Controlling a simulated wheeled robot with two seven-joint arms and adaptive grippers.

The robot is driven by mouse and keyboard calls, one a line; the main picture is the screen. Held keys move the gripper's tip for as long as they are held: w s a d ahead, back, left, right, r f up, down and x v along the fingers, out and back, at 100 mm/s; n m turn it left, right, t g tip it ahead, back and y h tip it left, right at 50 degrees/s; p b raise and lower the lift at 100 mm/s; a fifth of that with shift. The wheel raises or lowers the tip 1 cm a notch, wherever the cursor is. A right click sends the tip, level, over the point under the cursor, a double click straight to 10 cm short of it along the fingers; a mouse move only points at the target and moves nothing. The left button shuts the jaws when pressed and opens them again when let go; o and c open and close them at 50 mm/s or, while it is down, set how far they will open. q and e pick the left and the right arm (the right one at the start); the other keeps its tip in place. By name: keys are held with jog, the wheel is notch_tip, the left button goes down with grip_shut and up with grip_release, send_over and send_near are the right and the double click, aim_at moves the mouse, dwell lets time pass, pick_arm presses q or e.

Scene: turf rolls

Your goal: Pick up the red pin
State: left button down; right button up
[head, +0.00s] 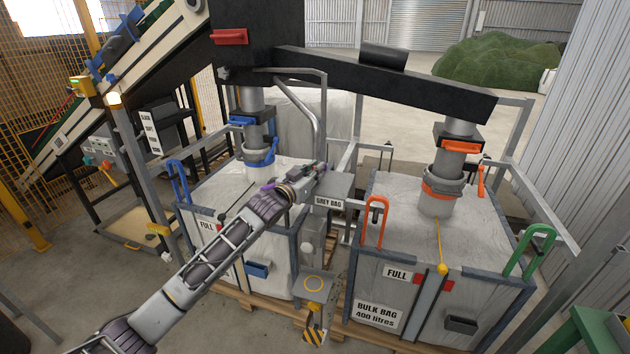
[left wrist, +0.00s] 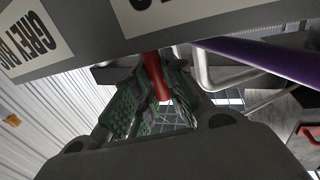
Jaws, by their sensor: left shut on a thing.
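The red pin (left wrist: 154,76) shows in the left wrist view between the green-padded fingers of my left gripper (left wrist: 150,90), which is shut on it. The pin's upper end meets the lower edge of a grey box (left wrist: 90,45) with white labels; I cannot tell whether it is still seated there. In the head view my left gripper (head: 318,170) is at the grey box labelled GREY BAG (head: 335,187), between the two bulk bags. The pin is hidden in that view. My right gripper is not in view.
Two framed bulk bags stand on pallets, the left one (head: 205,190) under my arm and the right one (head: 405,205) beside it. Metal tubes (head: 318,110) and a black overhead beam (head: 385,85) are close to the gripper. Open floor (head: 60,285) lies at the left.

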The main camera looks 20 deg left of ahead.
pick_arm(q)
jog(key=shift+r, duration=0.25)
notch_tip(320, 180, up, 9)
jog(key=shift+f, duration=0.1)
jog(key=shift+r, duration=0.4)
dwell(0.7)
